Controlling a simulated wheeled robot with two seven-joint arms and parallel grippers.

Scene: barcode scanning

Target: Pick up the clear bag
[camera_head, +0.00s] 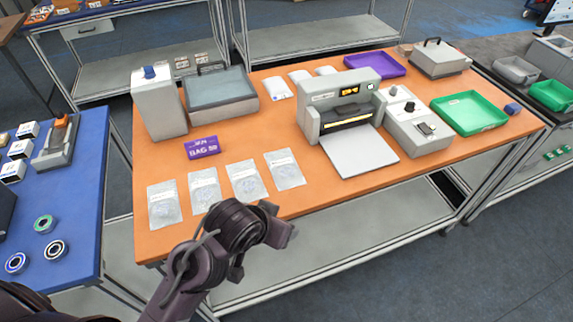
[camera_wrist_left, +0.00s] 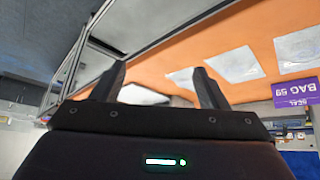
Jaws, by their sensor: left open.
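Several clear bags lie flat in a row along the near left part of the orange table: the leftmost bag (camera_head: 165,205), a second bag (camera_head: 204,191), a third bag (camera_head: 246,180) and the rightmost bag (camera_head: 285,170). My left gripper (camera_head: 283,226) is open and empty, off the table's front edge and nearer to me than the rightmost bag. In the left wrist view its two fingers (camera_wrist_left: 160,72) stand apart. Bags (camera_wrist_left: 235,64) show beyond them on the orange top, and a pale shape shows between the fingers, partly hidden. My right gripper is not in view.
A purple "BAG 59" sign (camera_head: 202,147) stands behind the bags. A white box (camera_head: 158,105) is at the back left. A grey machine (camera_head: 342,105) with a pale front plate (camera_head: 358,152) stands to the right. A blue table (camera_head: 75,185) is at left.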

